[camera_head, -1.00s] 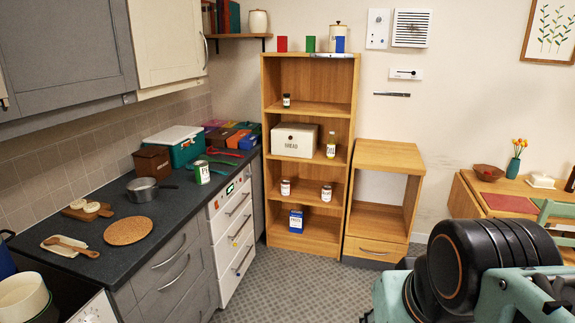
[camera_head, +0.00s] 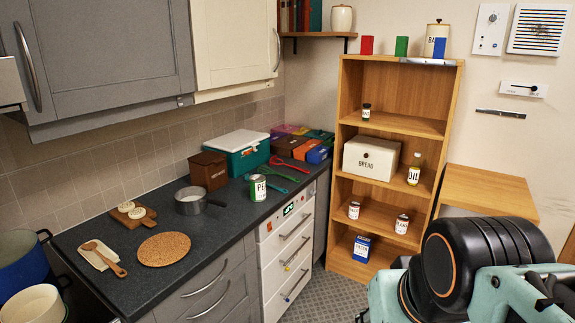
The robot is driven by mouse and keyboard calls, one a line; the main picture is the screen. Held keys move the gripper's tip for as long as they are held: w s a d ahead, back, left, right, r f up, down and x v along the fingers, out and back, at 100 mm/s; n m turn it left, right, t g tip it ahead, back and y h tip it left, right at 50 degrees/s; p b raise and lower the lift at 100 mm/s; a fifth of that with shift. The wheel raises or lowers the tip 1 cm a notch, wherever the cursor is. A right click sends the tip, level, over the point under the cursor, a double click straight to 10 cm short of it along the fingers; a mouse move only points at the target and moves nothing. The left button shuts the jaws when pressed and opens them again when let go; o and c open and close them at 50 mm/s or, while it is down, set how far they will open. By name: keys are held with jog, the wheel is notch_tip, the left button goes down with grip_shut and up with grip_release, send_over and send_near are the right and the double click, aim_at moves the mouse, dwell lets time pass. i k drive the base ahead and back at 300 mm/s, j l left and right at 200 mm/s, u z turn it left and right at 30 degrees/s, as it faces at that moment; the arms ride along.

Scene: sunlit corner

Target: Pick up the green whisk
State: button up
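Several long thin utensils lie on the dark worktop (camera_head: 225,220), between the teal-and-white box and the white-labelled can. A green utensil (camera_head: 281,174) lies behind the can, and its shape is too small to tell for sure whether it is a whisk. A teal-green utensil (camera_head: 268,186) lies just in front of it, partly hidden by the can. A red utensil (camera_head: 288,163) lies behind both. My arm's black and pale teal links fill the lower right, well away from the utensils. My gripper's fingers are not in view.
The green-and-white can (camera_head: 258,189) stands near the worktop's front edge. The teal-and-white box (camera_head: 240,152), brown canister (camera_head: 208,170) and grey saucepan (camera_head: 190,201) stand left of the utensils. A wooden shelf unit (camera_head: 345,150) stands right. Patterned floor (camera_head: 325,295) lies before the drawers.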

aim_at(289, 178)
jog(key=i+l+u, duration=0.45)
jog(key=i+l+z, duration=0.1)
jog(key=i+z, duration=0.25)
jog(key=i, duration=2.2)
jog(key=i+z, duration=0.15)
jog(key=k+j, duration=0.05)
